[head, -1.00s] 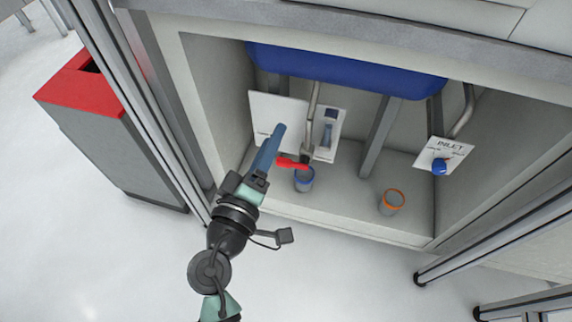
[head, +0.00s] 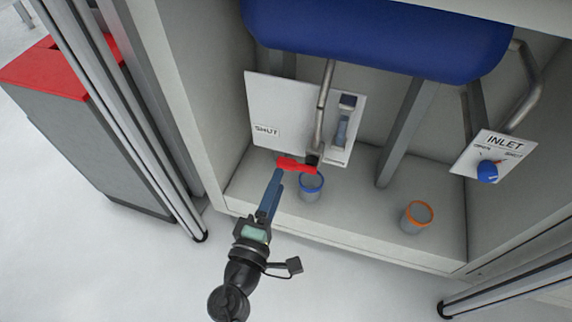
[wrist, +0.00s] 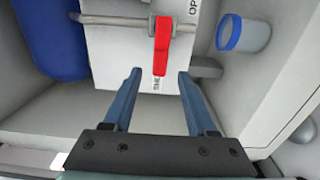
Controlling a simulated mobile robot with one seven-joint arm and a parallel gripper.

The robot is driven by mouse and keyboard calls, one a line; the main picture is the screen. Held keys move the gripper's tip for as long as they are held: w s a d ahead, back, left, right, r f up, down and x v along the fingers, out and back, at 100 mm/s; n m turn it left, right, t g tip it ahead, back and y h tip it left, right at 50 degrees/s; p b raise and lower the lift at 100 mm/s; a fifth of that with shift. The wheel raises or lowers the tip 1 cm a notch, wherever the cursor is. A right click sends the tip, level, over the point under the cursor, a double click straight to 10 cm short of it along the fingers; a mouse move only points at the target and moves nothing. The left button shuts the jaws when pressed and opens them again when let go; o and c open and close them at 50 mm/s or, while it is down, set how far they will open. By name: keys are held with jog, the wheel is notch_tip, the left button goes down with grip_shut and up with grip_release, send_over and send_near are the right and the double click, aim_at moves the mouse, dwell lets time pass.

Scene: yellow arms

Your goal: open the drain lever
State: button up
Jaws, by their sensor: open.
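The red drain lever (head: 296,165) sits at the lower end of a grey pipe, in front of a white panel marked SHUT (head: 266,131). In the wrist view the red lever (wrist: 162,48) points toward my gripper, its free end beside the SHUT marking. Letters OP show at the top right of that panel. My gripper (head: 277,173) is open and empty. In the wrist view its two blue fingertips (wrist: 158,74) lie either side of the lever's free end in the picture. Whether the lever is actually between them in depth, I cannot tell.
A blue-rimmed cup (head: 311,187) stands below the lever. An orange-rimmed cup (head: 417,216) stands to the right. The blue tank (head: 380,35) hangs above. The INLET panel with blue knob (head: 487,171) is at right. Cabinet walls and metal posts (head: 150,130) bound the space.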

aim_at(284, 167)
jog(key=b+x, duration=0.1)
jog(key=x, duration=0.5)
jog(key=shift+w+d, duration=0.1)
jog(key=shift+w, duration=0.25)
grip_shut()
dwell(1.1)
